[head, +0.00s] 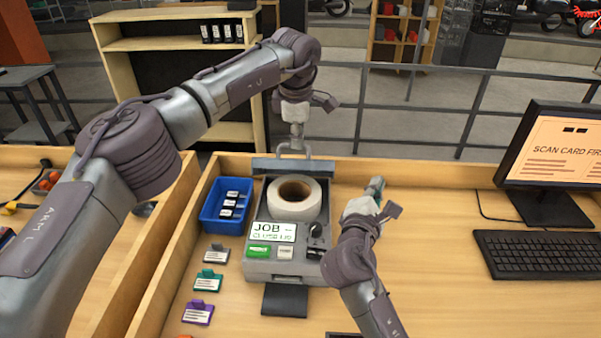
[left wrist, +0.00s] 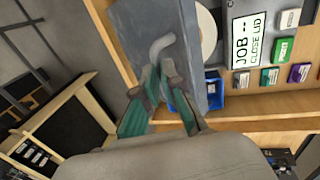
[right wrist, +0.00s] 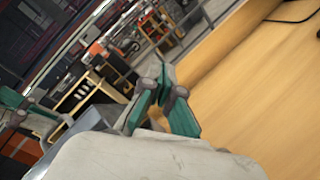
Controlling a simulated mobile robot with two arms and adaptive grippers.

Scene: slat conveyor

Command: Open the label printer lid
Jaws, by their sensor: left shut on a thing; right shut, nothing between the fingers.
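The grey label printer (head: 301,270) stands on the wooden counter. Its lid (head: 268,166) is raised at the back, and the white label roll (head: 314,198) lies exposed. My left gripper (head: 294,143) is shut on the lid's handle (left wrist: 163,44) at the top of the raised lid; its fingers also show in the left wrist view (left wrist: 163,78). The printer display (left wrist: 243,40) reads "JOB -- CLOSE LID". My right gripper (head: 376,187) is shut and empty beside the printer's right side, above the counter; its fingers meet in the right wrist view (right wrist: 166,82).
A blue bin (head: 212,222) with labelled items stands left of the printer. Several coloured clips, including a teal one (head: 208,280), lie in front of it. A keyboard (head: 535,257) and monitor (head: 550,150) stand at the right.

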